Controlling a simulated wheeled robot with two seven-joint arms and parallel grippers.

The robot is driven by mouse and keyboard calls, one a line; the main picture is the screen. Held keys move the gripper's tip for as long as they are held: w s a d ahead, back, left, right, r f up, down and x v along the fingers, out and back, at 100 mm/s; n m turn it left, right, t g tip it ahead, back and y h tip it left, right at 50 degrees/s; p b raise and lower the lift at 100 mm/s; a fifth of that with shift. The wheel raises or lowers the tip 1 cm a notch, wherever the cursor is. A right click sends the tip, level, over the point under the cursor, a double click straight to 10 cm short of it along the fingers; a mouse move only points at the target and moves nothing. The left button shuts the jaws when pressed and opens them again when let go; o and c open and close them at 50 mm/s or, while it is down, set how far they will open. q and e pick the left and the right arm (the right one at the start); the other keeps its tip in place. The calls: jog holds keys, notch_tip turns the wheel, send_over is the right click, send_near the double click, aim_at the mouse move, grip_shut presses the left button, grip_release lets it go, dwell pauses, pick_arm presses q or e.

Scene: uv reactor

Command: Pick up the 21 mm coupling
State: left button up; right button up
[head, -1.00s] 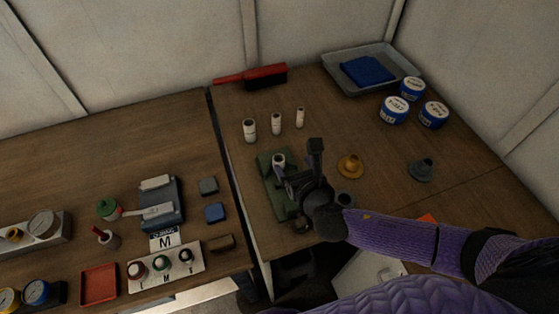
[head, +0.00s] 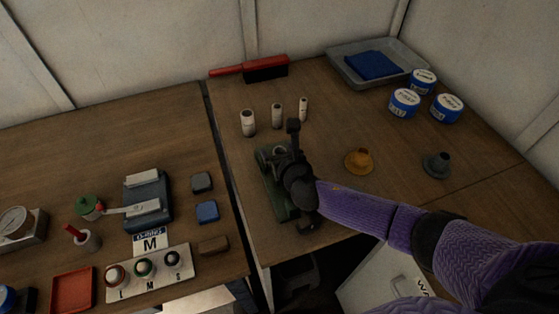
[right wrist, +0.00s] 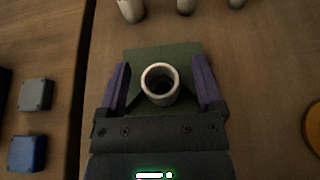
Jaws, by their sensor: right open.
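A pale, hollow, ring-topped coupling (head: 279,150) stands upright on a dark green block (head: 273,198) near the front of the right table. My right gripper (head: 287,155) is at this block and partly hides it. In the right wrist view, the coupling (right wrist: 160,84) stands between the two open fingers of my right gripper (right wrist: 161,70), with a gap on both sides. Three more pale cylinders, a wide one (head: 248,123), a middle one (head: 277,116) and a narrow one (head: 303,109), stand in a row behind. No size marking is readable. My left gripper is not in view.
A red-handled brush (head: 265,69) and a grey tray (head: 345,72) lie at the back. Blue-and-white tubs (head: 404,104), an orange flanged piece (head: 359,161) and a grey one (head: 437,164) stand to the right. Small blocks (head: 207,212) sit left of the table gap.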

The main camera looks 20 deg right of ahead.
jog(key=shift+r, duration=0.15)
grip_shut()
